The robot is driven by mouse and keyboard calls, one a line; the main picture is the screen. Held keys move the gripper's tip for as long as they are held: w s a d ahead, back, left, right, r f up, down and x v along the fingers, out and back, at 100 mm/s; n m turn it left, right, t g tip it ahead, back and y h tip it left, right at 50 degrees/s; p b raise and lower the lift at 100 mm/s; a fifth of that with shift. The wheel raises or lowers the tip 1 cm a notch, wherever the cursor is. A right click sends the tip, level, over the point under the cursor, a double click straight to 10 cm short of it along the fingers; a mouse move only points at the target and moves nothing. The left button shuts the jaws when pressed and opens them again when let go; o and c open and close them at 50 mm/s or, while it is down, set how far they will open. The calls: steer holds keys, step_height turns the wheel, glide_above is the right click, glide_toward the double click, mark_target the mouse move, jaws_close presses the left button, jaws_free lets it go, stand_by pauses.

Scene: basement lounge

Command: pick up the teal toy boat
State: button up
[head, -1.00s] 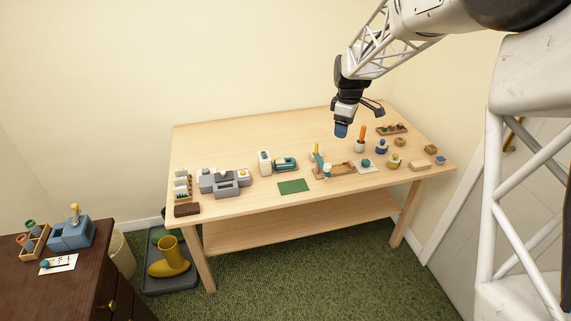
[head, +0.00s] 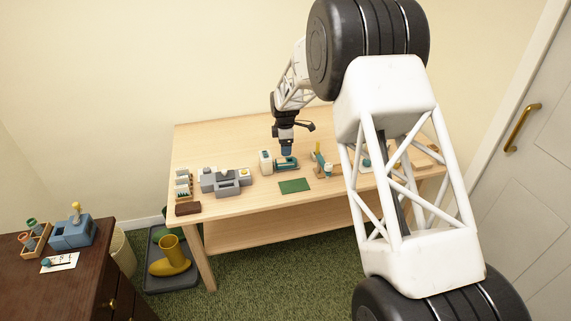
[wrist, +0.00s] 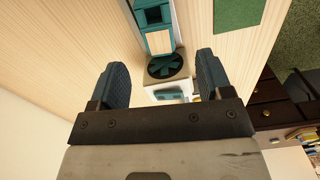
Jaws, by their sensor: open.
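The teal toy boat (head: 287,164) appears to be the long teal object lying on the wooden table, just right of a white block (head: 265,161). In the wrist view a teal and wood-coloured body (wrist: 157,40), probably the boat, runs off the top edge, so only part of it shows. My gripper (head: 287,151) points down just above the boat in the head view. In the wrist view its two dark blue fingers (wrist: 162,82) are wide apart, with nothing held. The white block (wrist: 172,84) with a dark round fan-like top shows between and beyond them.
A grey machine-like object (head: 225,180) stands to the left on the table (head: 245,140). A green mat (head: 294,186) lies in front of the boat. A yellow and wooden item (head: 318,160) stands to the right. My arm hides much of the table's right side.

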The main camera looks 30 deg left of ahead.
mark_target(284, 160)
steer(key=shift+a+f, duration=0.15)
steer(key=shift+a, duration=0.1)
steer(key=shift+f, duration=1.3)
steer(key=shift+w+f, duration=0.1)
steer(key=shift+f, duration=2.5)
steer(key=c, duration=1)
